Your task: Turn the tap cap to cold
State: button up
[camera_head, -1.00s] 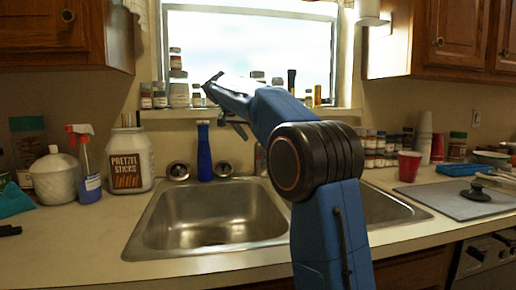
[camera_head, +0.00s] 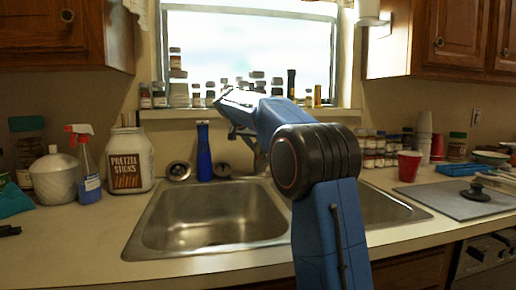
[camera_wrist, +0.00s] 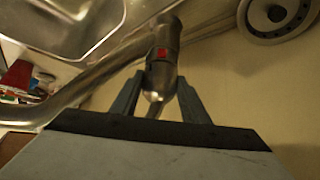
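The metal tap (camera_wrist: 165,42) shows in the wrist view, with a red mark on its cap and a rounded metal end (camera_wrist: 155,96) pointing toward my wrist. My gripper (camera_wrist: 161,77) has one finger on each side of the cap. The fingers stand apart, with narrow gaps beside the metal; I cannot tell whether either one touches it. In the head view, my gripper (camera_head: 243,133) is small and dark above the back of the sink, at the tap (camera_head: 261,160), which my arm partly hides.
The double sink (camera_head: 160,225) lies in front of the tap. A blue bottle (camera_head: 204,160) and round metal strainers (camera_head: 178,171) stand left of the tap. Jars line the window sill (camera_head: 190,113). A red cup (camera_head: 408,166) is on the right counter.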

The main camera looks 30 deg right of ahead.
jog(key=shift+s, duration=0.1)
jog(key=shift+s+d+n+t+y, duration=0.1)
jog(key=shift+n+t+y, duration=0.3)
jog(key=shift+n, duration=0.3)
jog(key=shift+s+d+n+t+y, duration=0.1)
jog(key=shift+n+t+y, duration=0.1)
jog(key=shift+n+t, duration=0.4)
jog(key=shift+d+n+t+y, duration=0.1)
jog(key=shift+n+t+y, duration=0.4)
jog(key=shift+n, duration=0.5)
jog(key=shift+d+n+t+y, duration=0.1)
jog(key=shift+n+t+y, duration=0.2)
jog(key=shift+n+y, duration=0.55)
jog(key=shift+a+n, duration=0.1)
jog(key=shift+n, duration=0.25)
jog(key=o, duration=0.8)
jog(key=shift+s+r, duration=0.1)
jog(key=shift+r, duration=0.05)
jog(key=v, duration=1.7)
jog(key=shift+s+a, duration=0.1)
jog(key=shift+s, duration=0.05)
